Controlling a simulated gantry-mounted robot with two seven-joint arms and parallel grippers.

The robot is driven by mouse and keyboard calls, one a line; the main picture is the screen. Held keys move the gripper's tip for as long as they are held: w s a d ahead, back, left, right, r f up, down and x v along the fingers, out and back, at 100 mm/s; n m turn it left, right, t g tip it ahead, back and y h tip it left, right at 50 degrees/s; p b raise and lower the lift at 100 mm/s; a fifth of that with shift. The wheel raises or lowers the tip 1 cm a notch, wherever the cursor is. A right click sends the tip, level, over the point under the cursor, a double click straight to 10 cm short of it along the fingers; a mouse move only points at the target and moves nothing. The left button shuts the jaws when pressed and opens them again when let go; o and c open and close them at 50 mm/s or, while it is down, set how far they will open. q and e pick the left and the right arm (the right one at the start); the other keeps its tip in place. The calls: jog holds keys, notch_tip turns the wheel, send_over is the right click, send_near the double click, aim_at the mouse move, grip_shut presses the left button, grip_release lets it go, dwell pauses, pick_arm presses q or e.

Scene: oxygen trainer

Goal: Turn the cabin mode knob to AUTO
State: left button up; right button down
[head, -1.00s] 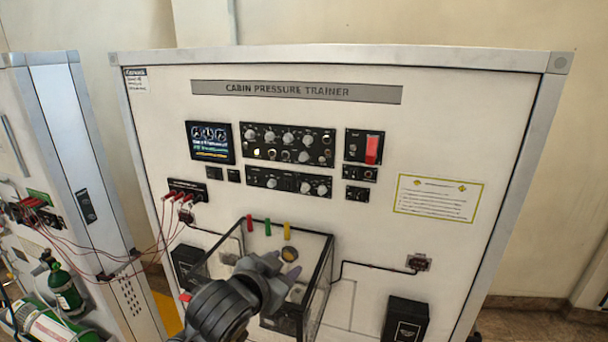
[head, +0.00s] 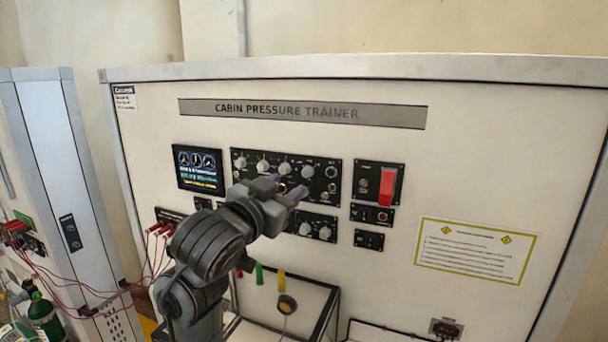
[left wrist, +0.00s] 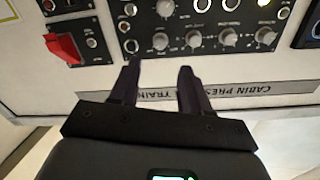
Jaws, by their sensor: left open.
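The upper black control panel (head: 319,162) carries a row of grey knobs, including a left one (head: 240,163) and a middle one (head: 285,169). A lower black panel has two visible grey knobs (head: 324,233); its left part is hidden behind my arm. I cannot read which knob is cabin mode. My left gripper (head: 283,188) is open and empty in front of the upper panel's lower part. In the left wrist view the panel appears inverted, with a knob (left wrist: 160,41) just beyond the spread fingers (left wrist: 160,68); contact is not visible. My right gripper is not in view.
A red guarded switch (head: 387,187) is right of the knobs; a display (head: 199,170) is left. Red cables (head: 159,229) hang at lower left. The panel face around the notice (head: 475,249) is clear.

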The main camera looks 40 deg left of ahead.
aim_at(305, 173)
pick_arm(q)
jog(key=p+x, duration=0.1)
jog(key=x, duration=0.7)
jog(key=shift+w+a, duration=0.1)
jog(key=shift+w, duration=0.1)
jog(key=shift+c, duration=0.2)
grip_shut()
